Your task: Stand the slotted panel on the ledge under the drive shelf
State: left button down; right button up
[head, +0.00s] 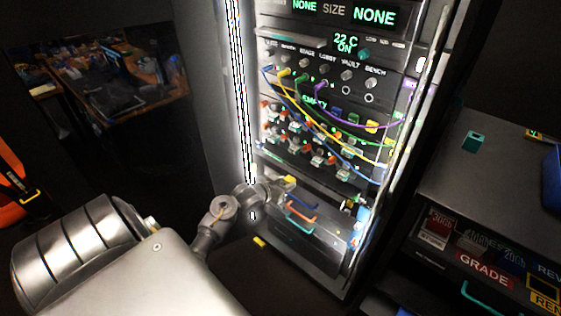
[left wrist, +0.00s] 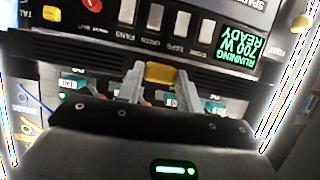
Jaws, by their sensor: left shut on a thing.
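My left gripper (head: 284,183) reaches in from the left to the rack front, just below the drive shelf (head: 318,150). In the left wrist view my left gripper (left wrist: 160,88) is shut on a yellow tab (left wrist: 160,75). The tab sits in front of a dark slotted strip (left wrist: 95,58), which looks like the slotted panel. The strip lies between the drives (left wrist: 75,87) and a front with switches. I cannot tell whether it touches the ledge; the ledge is not clear in either view. My right gripper is not in view.
Coloured cables (head: 330,110) hang over the upper rack front. A lower unit with an orange handle (head: 301,212) is below my left gripper. A small yellow piece (head: 259,242) lies low at left. A grey bench (head: 480,165) and labelled bins (head: 434,226) stand at right.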

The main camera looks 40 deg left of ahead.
pick_arm(q)
jog(key=shift+w, duration=1.15)
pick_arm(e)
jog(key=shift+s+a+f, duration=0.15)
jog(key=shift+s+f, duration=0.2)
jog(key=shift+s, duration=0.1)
pick_arm(q)
jog(key=shift+r, duration=0.15)
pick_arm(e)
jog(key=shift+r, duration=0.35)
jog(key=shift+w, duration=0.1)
pick_arm(q)
jog(key=shift+p, duration=0.75)
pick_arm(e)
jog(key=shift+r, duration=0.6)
